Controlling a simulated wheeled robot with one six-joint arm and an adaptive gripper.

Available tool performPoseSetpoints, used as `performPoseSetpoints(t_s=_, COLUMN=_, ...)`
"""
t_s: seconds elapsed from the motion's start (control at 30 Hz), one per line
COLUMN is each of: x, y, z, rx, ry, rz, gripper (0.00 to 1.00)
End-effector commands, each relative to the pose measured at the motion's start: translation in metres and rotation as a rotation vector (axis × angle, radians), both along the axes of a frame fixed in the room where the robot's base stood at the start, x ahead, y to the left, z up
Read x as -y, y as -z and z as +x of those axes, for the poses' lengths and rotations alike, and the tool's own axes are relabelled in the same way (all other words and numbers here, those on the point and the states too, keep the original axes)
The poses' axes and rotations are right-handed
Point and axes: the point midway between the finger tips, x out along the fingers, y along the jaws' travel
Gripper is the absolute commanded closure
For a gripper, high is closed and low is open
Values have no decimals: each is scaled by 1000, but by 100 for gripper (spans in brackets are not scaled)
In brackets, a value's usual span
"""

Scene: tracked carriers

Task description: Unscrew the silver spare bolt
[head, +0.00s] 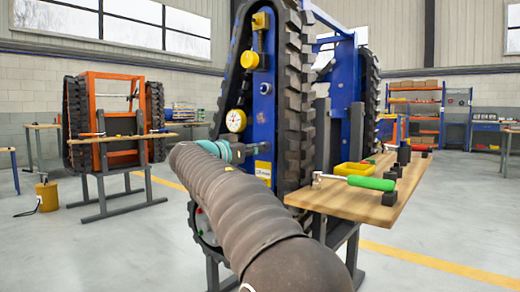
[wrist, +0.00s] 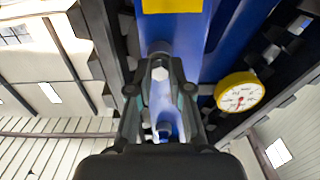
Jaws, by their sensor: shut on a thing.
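A silver hex-headed bolt (wrist: 160,73) is between my gripper's fingertips (wrist: 160,82) in the wrist view, and my gripper is shut on it. Its far end is close to the blue panel (wrist: 190,65); I cannot tell how far it is threaded in. The held bolt is hidden there.
A yellow dial gauge (head: 236,120) and yellow knob (head: 250,60) sit left of the panel. Black tracks (head: 295,100) flank it. An orange carrier (head: 115,110) stands far left.

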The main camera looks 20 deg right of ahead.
Motion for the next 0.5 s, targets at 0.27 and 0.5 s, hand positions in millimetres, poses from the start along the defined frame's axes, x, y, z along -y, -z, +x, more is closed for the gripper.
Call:
performPoseSetpoints(t_s=0.27, x=0, y=-4, z=0, rx=-222, ry=0, rz=-159, gripper=100)
performPoseSetpoints(t_s=0.5, x=0, y=-5, z=0, rx=-496, ry=0, rz=-358, gripper=100)
